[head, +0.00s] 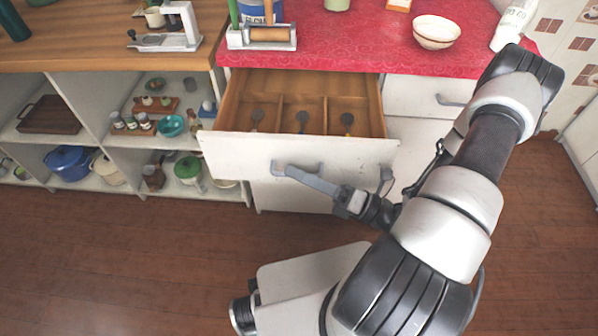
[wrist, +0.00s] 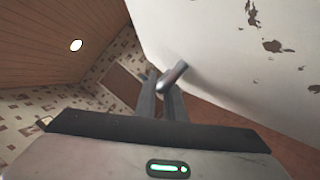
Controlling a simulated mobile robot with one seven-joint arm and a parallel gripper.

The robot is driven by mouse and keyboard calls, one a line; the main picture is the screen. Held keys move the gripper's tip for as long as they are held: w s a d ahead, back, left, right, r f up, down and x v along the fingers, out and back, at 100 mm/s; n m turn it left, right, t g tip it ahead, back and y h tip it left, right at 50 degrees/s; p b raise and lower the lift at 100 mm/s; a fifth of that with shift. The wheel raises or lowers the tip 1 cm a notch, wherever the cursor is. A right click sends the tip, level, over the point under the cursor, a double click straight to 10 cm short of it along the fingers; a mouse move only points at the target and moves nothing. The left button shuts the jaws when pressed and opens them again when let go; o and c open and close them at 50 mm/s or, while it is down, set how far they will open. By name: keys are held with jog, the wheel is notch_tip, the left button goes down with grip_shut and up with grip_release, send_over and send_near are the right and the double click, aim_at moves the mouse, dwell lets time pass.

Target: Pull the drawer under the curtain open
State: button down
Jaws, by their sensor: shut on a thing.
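A white-fronted drawer (head: 230,155) under the red-topped counter stands well open in the head view. Its wooden inside has compartments, with several dark-headed utensils lying in them. My gripper (head: 290,171) reaches in from the right and is shut on the grey bar handle (head: 276,166) on the drawer front. In the wrist view my gripper's fingers (wrist: 162,95) close around the handle (wrist: 173,76), beside the chipped white drawer front (wrist: 225,60). No curtain shows in either view.
The red countertop (head: 350,45) holds a bowl (head: 437,32), a white bottle (head: 512,25) and a rolling-pin stand (head: 262,37). Another closed drawer (head: 415,97) is at the right. Open shelves with pots stand at the left. The wooden floor (head: 130,250) in front is clear.

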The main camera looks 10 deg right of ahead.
jog(key=c, duration=2.1)
grip_release()
jog(key=v, duration=1.7)
jog(key=shift+s+d, duration=0.15)
jog(key=shift+s, duration=0.05)
